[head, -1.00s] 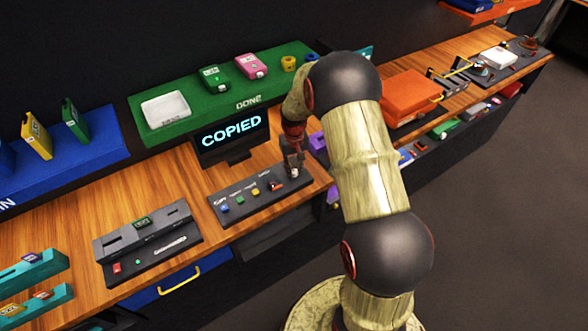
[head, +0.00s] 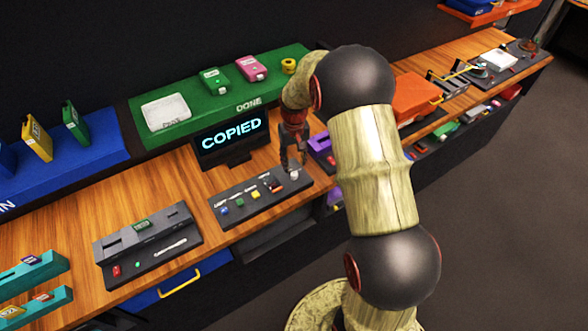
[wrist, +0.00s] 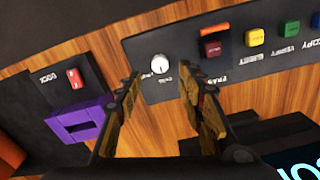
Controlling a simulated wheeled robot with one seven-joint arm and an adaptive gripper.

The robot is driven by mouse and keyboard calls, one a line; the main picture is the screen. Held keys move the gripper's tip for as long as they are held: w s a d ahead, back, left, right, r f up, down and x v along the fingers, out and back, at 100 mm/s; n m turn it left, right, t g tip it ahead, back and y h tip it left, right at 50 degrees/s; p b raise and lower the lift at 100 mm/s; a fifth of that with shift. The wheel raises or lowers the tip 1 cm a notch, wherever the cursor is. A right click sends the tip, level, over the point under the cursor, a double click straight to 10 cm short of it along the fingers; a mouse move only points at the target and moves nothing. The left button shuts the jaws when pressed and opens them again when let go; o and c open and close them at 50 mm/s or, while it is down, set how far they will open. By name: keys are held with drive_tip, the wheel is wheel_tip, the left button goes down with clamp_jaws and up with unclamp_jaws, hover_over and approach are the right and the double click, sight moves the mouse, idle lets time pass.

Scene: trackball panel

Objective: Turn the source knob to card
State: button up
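The source knob (wrist: 160,64) is a small round white dial near the end of the dark control panel (wrist: 190,47). Its pointer mark and the small lettering around it are too small to read. In the head view the knob (head: 294,175) shows as a pale spot at the panel's right end. My gripper (wrist: 162,82) is open and empty, with its two fingers apart and the knob showing between and beyond the tips. In the head view my gripper (head: 293,160) is just above the knob, apparently not touching it.
Beside the knob are a red button with an orange flap (wrist: 214,40) and yellow, green and blue buttons. A screen (head: 231,136) behind the panel reads COPIED. A purple holder (wrist: 78,122) and a red rocker switch (wrist: 75,78) lie on the other side.

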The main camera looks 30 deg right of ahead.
sight(294, 174)
wheel_tip(294, 174, up, 6)
drive_tip(key=shift+r, duration=0.2)
idle(0.5)
drive_tip(key=s+a+r+t+b, duration=0.2)
drive_tip(key=s+a+r, duration=0.2)
drive_tip(key=s, duration=0.5)
drive_tip(key=s+a+r+n+t+b, duration=0.1)
drive_tip(key=s+a+r+b, duration=0.2)
drive_tip(key=s+a, duration=0.4)
drive_tip(key=s+a+r+n+t+b, duration=0.1)
drive_tip(key=s+a+r, duration=0.4)
drive_tip(key=s, duration=0.7)
drive_tip(key=shift+a+r+t+b, duration=0.25)
drive_tip(key=shift+r+t+b, duration=0.25)
drive_tip(key=shift+t+b, duration=0.5)
